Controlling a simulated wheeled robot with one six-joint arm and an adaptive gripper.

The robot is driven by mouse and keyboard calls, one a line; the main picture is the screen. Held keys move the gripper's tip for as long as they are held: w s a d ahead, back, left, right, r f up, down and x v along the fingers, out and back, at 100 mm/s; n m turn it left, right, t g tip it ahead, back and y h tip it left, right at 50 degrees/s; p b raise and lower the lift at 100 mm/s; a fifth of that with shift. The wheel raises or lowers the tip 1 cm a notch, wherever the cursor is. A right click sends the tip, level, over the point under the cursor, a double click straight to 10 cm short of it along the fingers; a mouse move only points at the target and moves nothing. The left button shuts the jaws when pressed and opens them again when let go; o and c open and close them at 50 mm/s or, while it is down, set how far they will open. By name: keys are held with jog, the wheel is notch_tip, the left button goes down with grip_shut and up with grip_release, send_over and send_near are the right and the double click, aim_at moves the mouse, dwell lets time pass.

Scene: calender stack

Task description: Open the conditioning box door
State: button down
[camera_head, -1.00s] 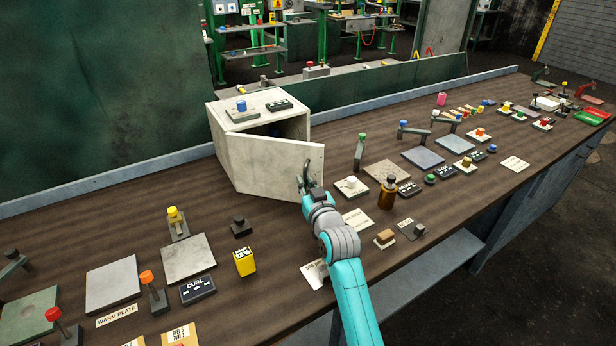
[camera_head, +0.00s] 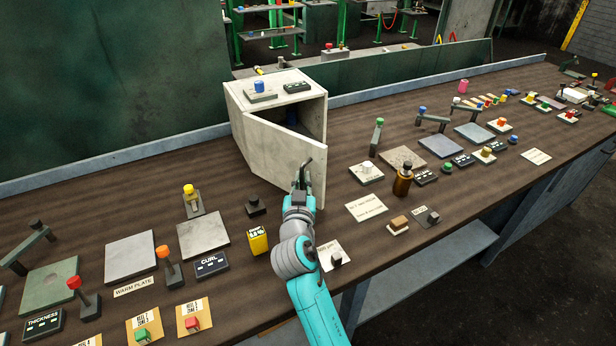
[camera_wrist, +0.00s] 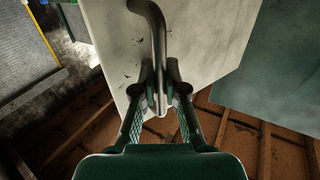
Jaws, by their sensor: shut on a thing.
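The conditioning box (camera_head: 240,112) is a pale grey box on the bench, left of the middle in the head view. Its door (camera_head: 270,150) stands ajar, swung out toward me, with a dark interior and a blue thing partly visible inside. My gripper (camera_head: 303,182) is at the door's free edge. In the wrist view my gripper (camera_wrist: 160,100) is shut on the dark bent door handle (camera_wrist: 157,35), with a finger on each side of it. The pale door panel (camera_wrist: 205,40) fills the middle of the wrist view behind the handle.
A blue button unit (camera_head: 259,90) sits on the box top.

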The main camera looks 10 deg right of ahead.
jog(key=shift+s+a+f+m+h, duration=0.15)
jog(key=shift+s+a+m+h, duration=0.15)
jog(key=shift+s+a+h, duration=0.25)
jog(key=c, duration=1.2)
grip_release()
jog(key=shift+a, duration=0.1)
jog(key=v, duration=1.2)
jog(key=shift+w, duration=0.1)
